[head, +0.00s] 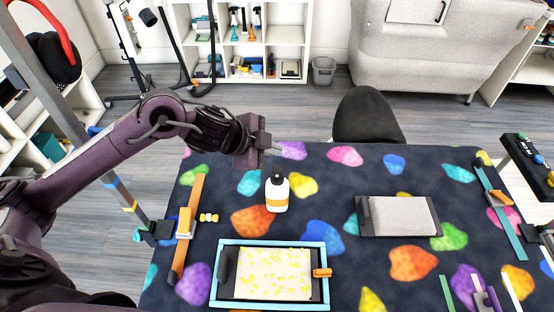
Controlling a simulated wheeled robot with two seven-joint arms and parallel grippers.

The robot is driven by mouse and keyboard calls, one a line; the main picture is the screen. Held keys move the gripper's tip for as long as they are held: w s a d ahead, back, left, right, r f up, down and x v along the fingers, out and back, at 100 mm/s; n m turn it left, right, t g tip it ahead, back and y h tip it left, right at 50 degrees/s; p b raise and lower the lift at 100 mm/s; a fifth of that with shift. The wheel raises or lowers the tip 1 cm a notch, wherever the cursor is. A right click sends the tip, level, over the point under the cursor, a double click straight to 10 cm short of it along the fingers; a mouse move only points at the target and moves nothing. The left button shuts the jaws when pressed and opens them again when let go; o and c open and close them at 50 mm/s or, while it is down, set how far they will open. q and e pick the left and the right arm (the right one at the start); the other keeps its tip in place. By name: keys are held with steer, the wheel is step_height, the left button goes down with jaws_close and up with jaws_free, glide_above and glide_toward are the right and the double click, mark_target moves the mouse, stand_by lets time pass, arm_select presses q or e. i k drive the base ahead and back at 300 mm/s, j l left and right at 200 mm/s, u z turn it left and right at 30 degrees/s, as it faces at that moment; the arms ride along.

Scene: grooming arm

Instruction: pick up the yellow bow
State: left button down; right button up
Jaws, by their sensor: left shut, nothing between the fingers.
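A small pale yellow and cream piece that looks like the bow (209,218) lies on the patterned table, just right of the orange strip on the left side. My left gripper (272,152) is over the far edge of the table, up and to the right of the bow and well apart from it. Its fingers are shut and empty. My right gripper is not in view.
A white bottle with an orange label (277,193) stands close below my left gripper. A blue-framed tray (214,276) lies at the front, and a grey pad (398,216) lies to the right. An orange strip with a clamp (187,230) lines the left edge.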

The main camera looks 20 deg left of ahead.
mark_target(215, 217)
steer(key=k+j, duration=1.2)
steer(key=j, duration=0.2)
